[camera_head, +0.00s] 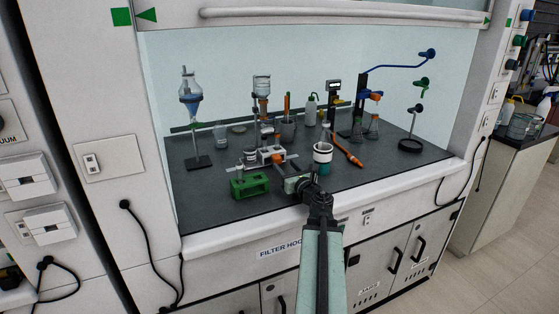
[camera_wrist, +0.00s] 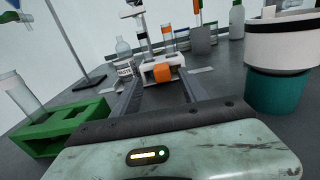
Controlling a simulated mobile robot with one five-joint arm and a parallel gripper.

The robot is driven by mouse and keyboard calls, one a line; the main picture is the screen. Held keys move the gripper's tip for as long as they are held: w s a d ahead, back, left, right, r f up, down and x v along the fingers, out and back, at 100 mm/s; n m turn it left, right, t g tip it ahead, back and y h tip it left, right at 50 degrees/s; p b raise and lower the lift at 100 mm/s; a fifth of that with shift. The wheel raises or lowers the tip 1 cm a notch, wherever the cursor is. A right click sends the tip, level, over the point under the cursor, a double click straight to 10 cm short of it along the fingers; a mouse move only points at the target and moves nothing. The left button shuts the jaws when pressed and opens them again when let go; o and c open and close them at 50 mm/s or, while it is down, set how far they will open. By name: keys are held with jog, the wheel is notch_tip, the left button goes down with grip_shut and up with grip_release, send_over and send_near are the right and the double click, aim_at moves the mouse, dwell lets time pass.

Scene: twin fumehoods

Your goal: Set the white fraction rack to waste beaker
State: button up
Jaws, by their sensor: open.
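The white fraction rack (camera_head: 271,156) stands on the dark hood worktop and carries upright tubes. In the wrist view the rack (camera_wrist: 146,72) has an orange block on its front and lies ahead, in line with the gap between my fingers. A small clear beaker with a white label (camera_wrist: 125,69), seemingly the waste beaker, stands just left of the rack. It also shows in the head view (camera_head: 250,157). My gripper (camera_wrist: 160,88) is open and empty, low over the worktop. Whether its fingertips reach beside the rack is unclear.
A green tube rack (camera_head: 250,187) stands close left of my gripper. A white-and-black cup on a teal base (camera_head: 322,155) stands close right. An orange tool (camera_head: 347,150) lies beyond it. Glassware and stands fill the back. The worktop's left front (camera_head: 200,205) is clear.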

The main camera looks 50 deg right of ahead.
aim_at(279, 159)
jog(key=x, duration=0.6)
jog(key=shift+w+d, duration=0.1)
jog(key=shift+w, duration=0.05)
grip_shut()
dwell(1.1)
